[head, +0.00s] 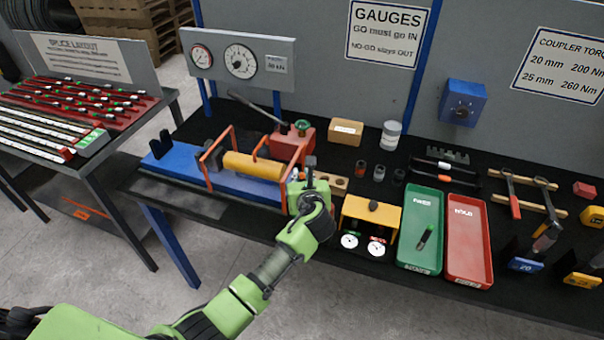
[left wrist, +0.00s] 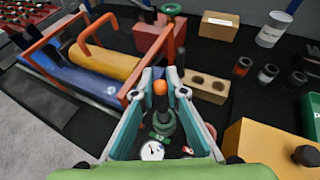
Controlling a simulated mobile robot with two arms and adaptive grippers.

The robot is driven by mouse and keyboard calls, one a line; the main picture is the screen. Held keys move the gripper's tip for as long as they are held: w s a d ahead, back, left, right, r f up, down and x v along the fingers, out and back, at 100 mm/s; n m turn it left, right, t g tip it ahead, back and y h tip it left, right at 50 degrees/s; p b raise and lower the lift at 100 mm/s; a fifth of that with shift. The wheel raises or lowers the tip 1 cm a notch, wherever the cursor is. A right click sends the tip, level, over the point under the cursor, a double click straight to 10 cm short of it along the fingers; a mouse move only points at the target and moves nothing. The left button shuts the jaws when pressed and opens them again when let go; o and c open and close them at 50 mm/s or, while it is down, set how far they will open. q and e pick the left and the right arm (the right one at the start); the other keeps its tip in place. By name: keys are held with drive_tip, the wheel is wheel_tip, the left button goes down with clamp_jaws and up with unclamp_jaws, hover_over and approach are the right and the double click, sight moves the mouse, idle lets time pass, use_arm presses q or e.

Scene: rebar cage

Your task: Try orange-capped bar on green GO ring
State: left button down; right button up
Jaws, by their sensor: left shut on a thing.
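In the left wrist view, the left gripper (left wrist: 160,90) is shut on the orange-capped bar (left wrist: 160,87). Its round orange cap shows between the fingertips; most of the bar is hidden. A dark green ring (left wrist: 164,124), seemingly the GO ring, shows between the fingers, beyond the cap. I cannot tell whether the bar touches or enters it. My right gripper is not in view.
A yellow box (head: 372,210) with two dials stands right of the gripper. A wooden block with holes (left wrist: 205,86) and the orange-framed blue press (head: 220,180) are close by. Green (head: 408,255) and red (head: 456,265) trays lie to the right.

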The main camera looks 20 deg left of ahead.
use_arm(q)
drive_tip(key=shift+f+b, duration=1.2)
drive_tip(key=shift+f, duration=1.2)
drive_tip(key=c, duration=2.1)
unclamp_jaws()
drive_tip(key=shift+o, duration=0.7)
drive_tip(key=shift+s, duration=0.1)
drive_tip(key=v, duration=1.2)
